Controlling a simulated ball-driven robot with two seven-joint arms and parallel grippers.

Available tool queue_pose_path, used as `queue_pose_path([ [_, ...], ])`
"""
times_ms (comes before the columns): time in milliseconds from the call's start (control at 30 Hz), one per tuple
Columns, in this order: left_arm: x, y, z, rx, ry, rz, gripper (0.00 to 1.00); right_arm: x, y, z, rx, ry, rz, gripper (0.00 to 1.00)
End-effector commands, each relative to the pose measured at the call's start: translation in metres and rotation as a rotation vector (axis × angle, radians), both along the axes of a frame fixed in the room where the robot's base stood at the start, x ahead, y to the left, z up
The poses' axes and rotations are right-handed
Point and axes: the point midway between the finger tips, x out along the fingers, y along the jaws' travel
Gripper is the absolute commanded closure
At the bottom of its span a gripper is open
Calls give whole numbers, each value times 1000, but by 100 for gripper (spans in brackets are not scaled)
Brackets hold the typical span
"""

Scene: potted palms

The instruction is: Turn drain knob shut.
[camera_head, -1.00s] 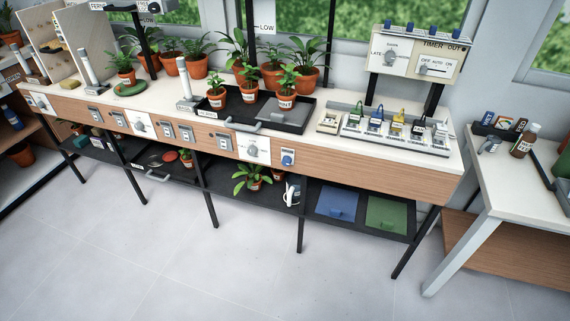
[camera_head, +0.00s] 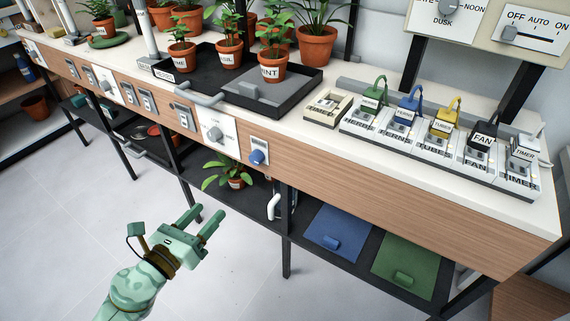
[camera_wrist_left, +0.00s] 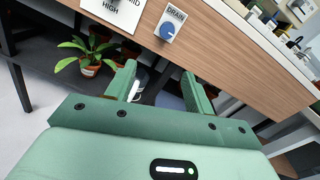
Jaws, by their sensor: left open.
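The blue drain knob (camera_head: 257,157) sits on a white plate on the wooden front of the bench, right of a grey dial (camera_head: 215,133). In the left wrist view, the blue knob (camera_wrist_left: 167,30) shows above the fingers under the word DRAIN. The knob's exact turn is too small to tell. My left gripper (camera_head: 205,217) is open and empty, in front of the bench, below and left of the knob and apart from it. The fingers (camera_wrist_left: 160,82) also show open in the left wrist view. My right gripper is not in view.
A black tray (camera_head: 305,100) with labelled potted plants stands on the bench above the knob. A row of labelled plugs (camera_head: 440,140) is at the right. A potted plant (camera_head: 232,176) and a white-handled item (camera_head: 273,207) are on the lower shelf. The floor in front is clear.

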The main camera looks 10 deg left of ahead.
Motion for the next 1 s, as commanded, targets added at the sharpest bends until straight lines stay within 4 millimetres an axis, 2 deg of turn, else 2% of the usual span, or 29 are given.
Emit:
queue_pose_path([
  [100,7,-4,11,68,-47,-15,47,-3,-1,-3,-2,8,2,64],
  [233,24,-9,17,68,-54,-14,47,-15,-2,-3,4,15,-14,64],
  [367,54,-18,17,66,-54,-13,47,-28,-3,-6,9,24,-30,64],
  [467,79,-26,14,65,-50,-14,47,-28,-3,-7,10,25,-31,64],
  [700,132,-42,9,62,-45,-14,47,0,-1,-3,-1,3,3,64],
  [833,148,-47,8,64,-44,-13,47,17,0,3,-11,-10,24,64],
  [1000,158,-51,10,64,-44,-13,47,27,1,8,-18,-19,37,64],
])
